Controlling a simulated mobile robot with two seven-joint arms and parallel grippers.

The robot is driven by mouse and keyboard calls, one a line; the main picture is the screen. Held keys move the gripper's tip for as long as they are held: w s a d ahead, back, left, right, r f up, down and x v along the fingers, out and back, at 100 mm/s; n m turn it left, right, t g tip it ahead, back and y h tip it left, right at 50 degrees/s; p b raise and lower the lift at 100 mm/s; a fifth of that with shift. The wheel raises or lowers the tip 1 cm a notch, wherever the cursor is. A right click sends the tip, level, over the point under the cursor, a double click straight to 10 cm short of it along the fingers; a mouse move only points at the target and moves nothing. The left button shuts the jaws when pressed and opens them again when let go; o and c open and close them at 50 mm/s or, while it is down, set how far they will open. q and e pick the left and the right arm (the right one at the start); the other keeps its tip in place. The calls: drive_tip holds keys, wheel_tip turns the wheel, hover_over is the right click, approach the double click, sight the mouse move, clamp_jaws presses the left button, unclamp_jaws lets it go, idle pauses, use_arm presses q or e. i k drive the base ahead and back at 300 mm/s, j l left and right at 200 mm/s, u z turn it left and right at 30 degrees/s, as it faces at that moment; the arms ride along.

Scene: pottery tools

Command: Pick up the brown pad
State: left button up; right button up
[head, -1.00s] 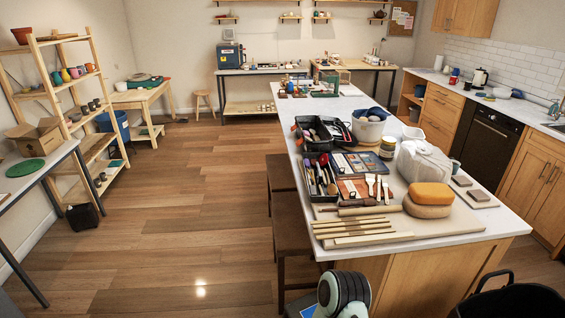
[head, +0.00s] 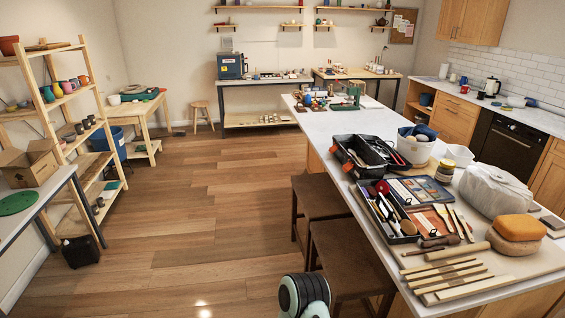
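A brown pad (head: 515,243), light brown with rounded edges, lies on the board near the right front corner of the island. An orange sponge-like block (head: 519,227) rests on top of it and hides its upper face. Flat grey-brown blocks (head: 553,222) lie just behind it, partly cut off at the right edge, so which piece is meant by the pad is not certain.
The white-topped island (head: 378,208) holds tool trays (head: 387,211), wooden strips (head: 440,275), a rolling pin (head: 458,250) and a wrapped white lump (head: 492,190). Dark stools (head: 345,258) stand along its left side. Open wooden floor (head: 190,220) lies left of them.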

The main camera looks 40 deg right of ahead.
sight(372, 192)
drive_tip(key=i+z, duration=0.45)
drive_tip(key=i, duration=0.25)
drive_tip(key=i+j+z, duration=0.2)
drive_tip(key=i+z, duration=0.3)
drive_tip(key=i, duration=0.15)
drive_tip(key=i+z, duration=0.3)
drive_tip(key=z, duration=0.15)
drive_tip(key=i+j+z, duration=0.2)
drive_tip(key=z, duration=0.2)
drive_tip(key=i+j+z, duration=0.25)
drive_tip(key=i+z, duration=0.2)
